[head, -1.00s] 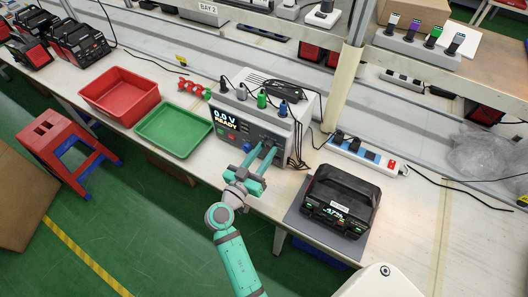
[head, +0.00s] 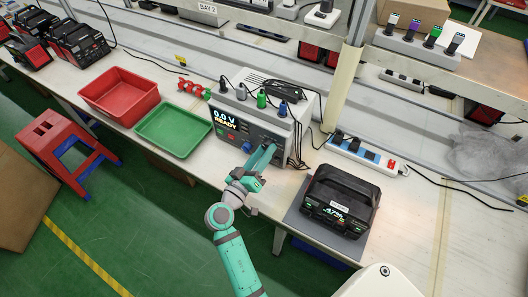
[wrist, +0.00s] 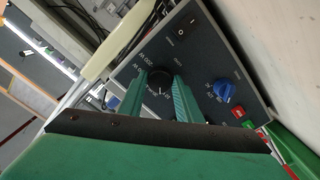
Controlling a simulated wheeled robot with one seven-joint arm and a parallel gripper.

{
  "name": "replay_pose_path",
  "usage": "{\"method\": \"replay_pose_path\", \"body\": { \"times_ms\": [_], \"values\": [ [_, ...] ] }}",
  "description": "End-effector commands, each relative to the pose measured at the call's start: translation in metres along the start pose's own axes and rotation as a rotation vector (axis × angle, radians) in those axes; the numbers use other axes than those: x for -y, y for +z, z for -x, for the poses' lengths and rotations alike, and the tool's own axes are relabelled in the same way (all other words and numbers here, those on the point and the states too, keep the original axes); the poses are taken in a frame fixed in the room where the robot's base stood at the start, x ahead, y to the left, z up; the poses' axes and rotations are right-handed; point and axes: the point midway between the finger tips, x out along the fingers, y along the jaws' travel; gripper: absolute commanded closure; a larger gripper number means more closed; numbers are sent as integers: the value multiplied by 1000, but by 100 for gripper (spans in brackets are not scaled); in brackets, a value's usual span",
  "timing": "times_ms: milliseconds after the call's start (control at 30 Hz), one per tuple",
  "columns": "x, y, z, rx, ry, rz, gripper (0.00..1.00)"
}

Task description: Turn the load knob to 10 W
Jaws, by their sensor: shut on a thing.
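The load knob (wrist: 160,82) is a black round knob on the dark grey front panel of the test unit (wrist: 210,62). In the wrist view, my gripper (wrist: 159,84) has a teal finger on each side of the knob and is shut on it. Markings in W surround the knob; "200 W" is partly readable, and the fingers cover part of the scale. I cannot tell where the knob points. In the head view, my gripper (head: 266,153) is at the right part of the unit's front and hides the knob. The unit's display (head: 225,119) reads "0.0 V READY".
A blue knob (wrist: 222,90), a rocker switch (wrist: 187,28) and red and green buttons (wrist: 243,118) are on the same panel. A green tray (head: 173,130) is left of the unit. A black power station (head: 340,202) stands to the right, with a power strip (head: 366,152) behind.

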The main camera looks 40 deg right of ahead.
Motion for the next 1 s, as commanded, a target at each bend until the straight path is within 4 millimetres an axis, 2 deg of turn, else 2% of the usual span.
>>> {"method": "replay_pose_path", "body": {
  "times_ms": [400,900,933,1000],
  "values": [
    [0,0,0,0,0,179,91],
    [0,0,1,0,0,198,91],
    [0,0,1,0,0,198,64],
    [0,0,1,0,0,198,50]
  ]
}}
